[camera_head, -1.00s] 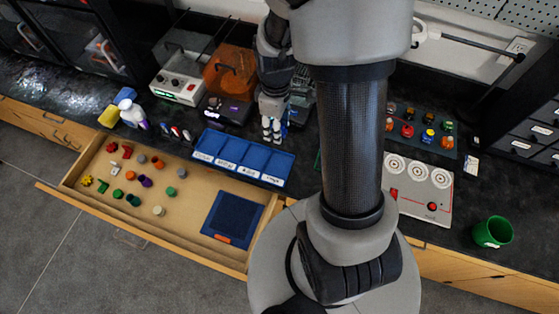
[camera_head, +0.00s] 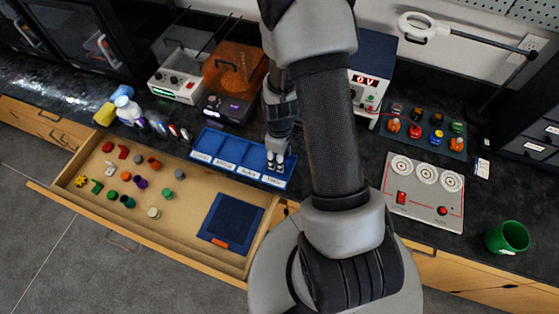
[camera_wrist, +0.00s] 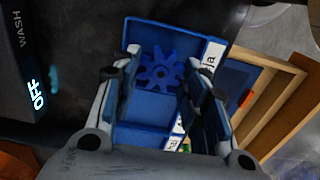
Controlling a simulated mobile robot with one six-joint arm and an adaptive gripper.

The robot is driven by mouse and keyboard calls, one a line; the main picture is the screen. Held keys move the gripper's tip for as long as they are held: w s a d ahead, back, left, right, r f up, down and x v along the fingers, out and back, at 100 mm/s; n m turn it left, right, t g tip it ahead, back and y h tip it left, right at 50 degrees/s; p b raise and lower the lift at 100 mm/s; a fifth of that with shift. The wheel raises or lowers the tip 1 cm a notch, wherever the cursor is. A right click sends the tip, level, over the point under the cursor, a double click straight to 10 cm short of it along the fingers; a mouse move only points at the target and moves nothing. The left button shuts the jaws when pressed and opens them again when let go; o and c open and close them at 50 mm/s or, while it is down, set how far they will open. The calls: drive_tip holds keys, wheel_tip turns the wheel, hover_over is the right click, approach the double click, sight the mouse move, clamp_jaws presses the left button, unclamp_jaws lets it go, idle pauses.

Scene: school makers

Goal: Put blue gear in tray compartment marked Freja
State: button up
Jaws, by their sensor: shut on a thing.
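The blue gear (camera_wrist: 160,70) shows in the wrist view between the two fingertips of my gripper (camera_wrist: 158,74), which is shut on it. In the head view my gripper (camera_head: 277,160) is over the rightmost compartment of the blue tray (camera_head: 207,143), and the gear cannot be made out there. In the wrist view the gear lies within the outline of the tray's end compartment (camera_wrist: 147,103). The white label (camera_wrist: 210,58) beside that compartment ends in "ja"; its start is hidden by a finger. I cannot tell whether the gear touches the compartment floor.
An open wooden drawer (camera_head: 180,222) with several small coloured parts and a dark blue box (camera_head: 232,220) lies in front of the tray. An orange-lidded machine (camera_head: 235,75) stands behind it. A control panel (camera_head: 422,190) and green cup (camera_head: 507,238) are at the right.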

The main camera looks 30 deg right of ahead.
drive_tip(key=shift+f, duration=1.15)
drive_tip(key=shift+f+b, duration=0.2)
drive_tip(key=shift+b, duration=0.2)
drive_tip(key=o, duration=0.5)
drive_tip(key=shift+r, duration=0.2)
